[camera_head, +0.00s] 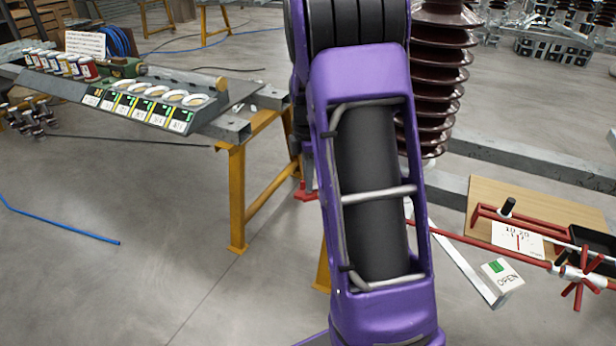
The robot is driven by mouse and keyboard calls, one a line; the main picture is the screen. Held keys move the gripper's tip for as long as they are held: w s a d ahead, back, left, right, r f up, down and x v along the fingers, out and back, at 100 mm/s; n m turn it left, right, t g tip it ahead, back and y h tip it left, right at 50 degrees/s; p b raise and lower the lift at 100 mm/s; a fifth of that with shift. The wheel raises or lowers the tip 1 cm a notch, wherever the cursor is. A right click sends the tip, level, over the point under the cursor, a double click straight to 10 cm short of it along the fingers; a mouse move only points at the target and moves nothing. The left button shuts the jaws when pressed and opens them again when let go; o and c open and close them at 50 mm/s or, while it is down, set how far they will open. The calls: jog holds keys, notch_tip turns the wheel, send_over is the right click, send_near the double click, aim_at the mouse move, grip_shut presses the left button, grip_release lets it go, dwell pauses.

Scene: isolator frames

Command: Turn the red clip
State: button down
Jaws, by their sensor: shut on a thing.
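My purple arm (375,190) fills the middle of the view and hides what lies behind it. My gripper is not in view, so I cannot see what it touches. At the lower right is a silver clamp with a red star-shaped handle (578,290), at the end of a long red rod (480,243). A small red piece (305,191) shows just left of my arm, partly hidden. I cannot tell which of these red parts is the red clip.
A bench on yellow legs (237,200) stands at the left with a row of labelled cups (150,92). A brown ribbed insulator (437,70) stands behind my arm. A wooden board (490,195) and an OPEN sign (503,278) are at the right. The left floor is mostly clear.

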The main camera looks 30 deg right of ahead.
jog(key=m+p, duration=0.1)
jog(key=m, duration=0.3)
jog(key=shift+r+p, duration=0.1)
jog(key=shift+p, duration=0.2)
jog(key=m+p, duration=0.1)
jog(key=m, duration=0.3)
jog(key=shift+m, duration=0.4)
jog(key=m+p, duration=0.1)
jog(key=m, duration=0.3)
jog(key=shift+m, duration=0.3)
jog(key=shift+m+p, duration=0.55)
jog(key=shift+m, duration=1.45)
jog(key=c, duration=1)
grip_release()
jog(key=shift+o, duration=0.2)
